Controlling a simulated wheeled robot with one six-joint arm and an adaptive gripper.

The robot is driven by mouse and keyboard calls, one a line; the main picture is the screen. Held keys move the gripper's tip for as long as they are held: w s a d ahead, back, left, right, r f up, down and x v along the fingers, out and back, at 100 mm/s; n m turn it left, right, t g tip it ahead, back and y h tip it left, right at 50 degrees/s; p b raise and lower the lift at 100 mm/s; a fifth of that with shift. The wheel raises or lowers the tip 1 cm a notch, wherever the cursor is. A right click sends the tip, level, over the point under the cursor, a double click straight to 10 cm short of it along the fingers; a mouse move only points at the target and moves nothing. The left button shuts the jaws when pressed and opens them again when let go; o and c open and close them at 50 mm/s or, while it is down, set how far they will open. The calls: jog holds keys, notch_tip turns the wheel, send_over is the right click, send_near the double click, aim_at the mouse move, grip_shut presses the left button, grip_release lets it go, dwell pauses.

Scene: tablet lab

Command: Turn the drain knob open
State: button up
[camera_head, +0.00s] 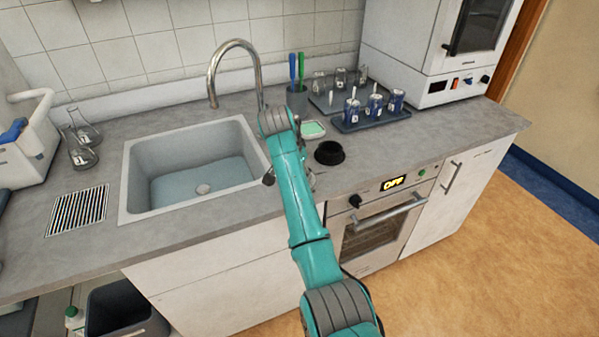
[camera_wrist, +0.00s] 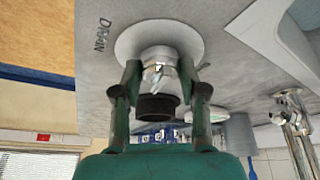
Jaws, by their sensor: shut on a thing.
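The drain knob (camera_wrist: 158,66) is a shiny metal knob on a round pale base on the counter. The word DRAIN is printed beside it in the wrist view, which is upside down. My gripper (camera_wrist: 160,80) has its two dark green fingers on either side of the knob and is shut on it. A small pale mark shows on the metal. In the head view my teal arm reaches over the counter just right of the sink (camera_head: 131,180), and the knob is hidden or too small to make out. The sink holds bluish water above a round drain (camera_head: 203,189).
A curved metal faucet (camera_head: 213,75) stands behind the sink. Right of my arm are a green-topped dish (camera_head: 312,129), a black round holder (camera_head: 329,153) and a dark tray (camera_head: 378,122) with blue-labelled vessels. Glass flasks (camera_head: 80,150) stand at left.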

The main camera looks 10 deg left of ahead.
jog(key=shift+m+h, duration=0.3)
jog(key=shift+m, duration=0.5)
jog(key=shift+g, duration=0.3)
jog(key=o, duration=1.1)
jog(key=v, duration=1.2)
